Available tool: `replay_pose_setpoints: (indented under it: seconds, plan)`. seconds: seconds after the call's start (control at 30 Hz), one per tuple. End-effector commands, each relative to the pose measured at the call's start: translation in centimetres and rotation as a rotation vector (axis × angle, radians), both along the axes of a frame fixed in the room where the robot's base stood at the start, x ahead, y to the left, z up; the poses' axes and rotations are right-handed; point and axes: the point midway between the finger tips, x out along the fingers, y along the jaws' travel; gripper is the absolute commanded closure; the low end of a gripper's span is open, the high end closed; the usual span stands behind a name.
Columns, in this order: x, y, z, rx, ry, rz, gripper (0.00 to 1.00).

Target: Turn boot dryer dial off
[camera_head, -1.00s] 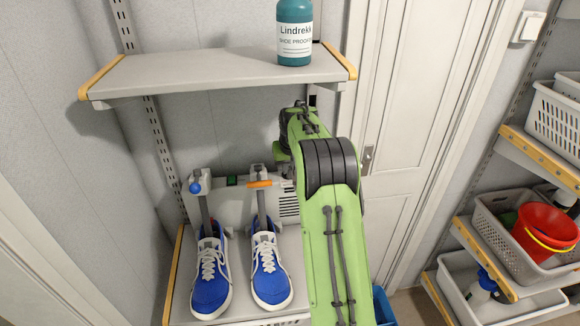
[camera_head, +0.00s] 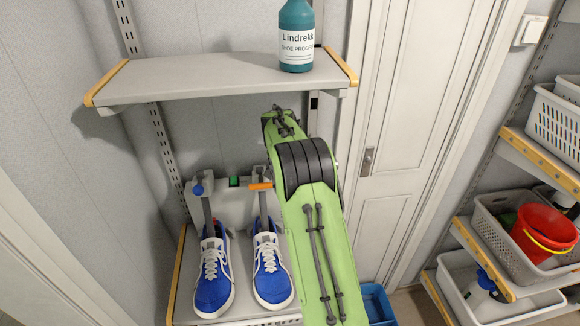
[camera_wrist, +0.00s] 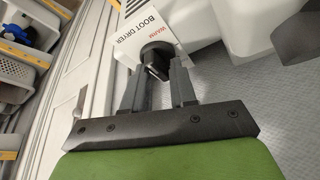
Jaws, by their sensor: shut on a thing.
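The boot dryer (camera_head: 234,203) is a pale grey unit on the lower shelf, with a pair of blue shoes (camera_head: 212,283) on its posts. In the wrist view its white label plate (camera_wrist: 133,32) reads "BOOT DRYER" and "WARM". The black dial (camera_wrist: 155,50) sticks out from the plate. My gripper (camera_wrist: 158,75) has its two grey fingers on either side of the dial, shut on it. The dial's exact setting cannot be read. In the head view my green arm hides the gripper, the dial and the dryer's right end.
A shelf (camera_head: 215,77) with a teal bottle (camera_head: 296,38) hangs above the dryer. A white door (camera_head: 398,130) stands to the right. A red bucket (camera_head: 543,232) and baskets fill the right-hand rack.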

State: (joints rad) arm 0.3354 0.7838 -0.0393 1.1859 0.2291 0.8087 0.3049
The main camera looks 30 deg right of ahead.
Motion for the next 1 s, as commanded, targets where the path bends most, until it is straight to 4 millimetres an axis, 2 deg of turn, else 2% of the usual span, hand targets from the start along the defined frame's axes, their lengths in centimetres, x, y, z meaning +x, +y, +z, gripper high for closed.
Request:
replay_pose_setpoints:
  seconds: [0.27,0.3,0.43,0.77,0.87,1.0]
  plan:
    - [-0.08,0.24,-0.24,0.007,0.008,0.001,1.0]
    - [-0.08,0.24,-0.24,0.007,0.007,0.001,0.67]
    - [-0.07,0.19,-0.21,0.006,0.006,0.001,0.49]
    - [-0.13,-0.06,-0.16,0.003,0.001,0.037,0.49]
    - [-0.32,-0.3,-0.38,0.002,0.001,0.173,0.49]
    - [-0.46,-0.59,-0.43,0.002,-0.001,0.498,0.49]
